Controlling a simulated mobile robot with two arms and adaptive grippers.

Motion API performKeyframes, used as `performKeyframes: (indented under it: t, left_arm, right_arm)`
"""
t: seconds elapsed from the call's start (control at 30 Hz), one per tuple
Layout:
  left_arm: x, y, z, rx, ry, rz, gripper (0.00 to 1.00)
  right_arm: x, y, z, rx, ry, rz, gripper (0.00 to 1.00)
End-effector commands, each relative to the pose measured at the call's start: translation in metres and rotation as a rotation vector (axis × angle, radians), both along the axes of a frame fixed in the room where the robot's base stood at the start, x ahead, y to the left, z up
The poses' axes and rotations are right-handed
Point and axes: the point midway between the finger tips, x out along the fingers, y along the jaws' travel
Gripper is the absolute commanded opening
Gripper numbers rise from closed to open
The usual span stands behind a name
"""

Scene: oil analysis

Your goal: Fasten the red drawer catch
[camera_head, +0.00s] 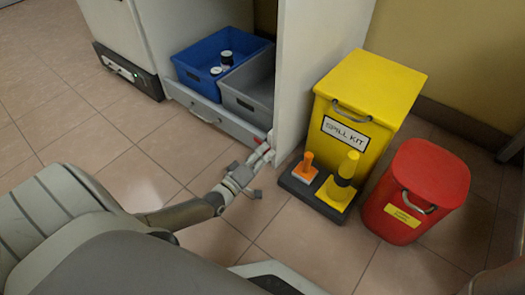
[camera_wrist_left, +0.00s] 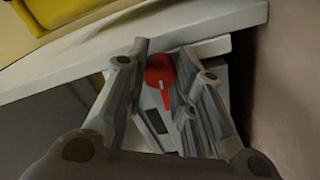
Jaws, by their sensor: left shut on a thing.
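The red drawer catch (camera_wrist_left: 160,72) shows in the left wrist view between the two fingers of my left gripper (camera_wrist_left: 165,88), with a narrow tongue pointing toward the camera. In the head view my left gripper (camera_head: 263,152) is at the right end of the drawer front (camera_head: 222,119), and a small bit of red shows there beside the fingertips. The gripper is shut on the catch; the exact contact is hard to see. My right gripper is not in view.
A white cabinet panel (camera_head: 315,70) rises right beside my left gripper. A yellow spill kit bin (camera_head: 365,90), a black tray (camera_head: 300,188) with orange and yellow pieces, and a red bin (camera_head: 420,185) stand to the right. Tiled floor (camera_head: 140,180) is clear in front of the drawer.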

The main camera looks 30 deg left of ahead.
Motion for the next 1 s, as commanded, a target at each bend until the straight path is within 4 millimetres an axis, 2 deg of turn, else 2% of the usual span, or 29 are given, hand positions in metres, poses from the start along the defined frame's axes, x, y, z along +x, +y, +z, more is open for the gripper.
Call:
performKeyframes:
  t: [0.3,0.77,0.8,0.93,1.0]
  left_arm:
    - [0.0041,0.0021,0.0029,-0.09,0.002,0.004,0.0]
    - [0.0041,0.0027,0.0027,-0.102,0.004,0.005,0.0]
    - [0.0042,0.0027,0.0028,-0.102,0.004,0.005,0.28]
    - [0.0041,0.0025,0.0031,-0.101,0.002,0.004,0.44]
    - [0.0038,0.0023,0.0031,-0.1,0.002,0.004,0.47]
  right_arm:
    - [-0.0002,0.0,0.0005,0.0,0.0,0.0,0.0]
    - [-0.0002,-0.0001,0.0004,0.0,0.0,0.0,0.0]
    - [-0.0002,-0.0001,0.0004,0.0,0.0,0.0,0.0]
    - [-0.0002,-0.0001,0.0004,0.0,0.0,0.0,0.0]
    - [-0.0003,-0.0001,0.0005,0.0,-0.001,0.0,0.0]
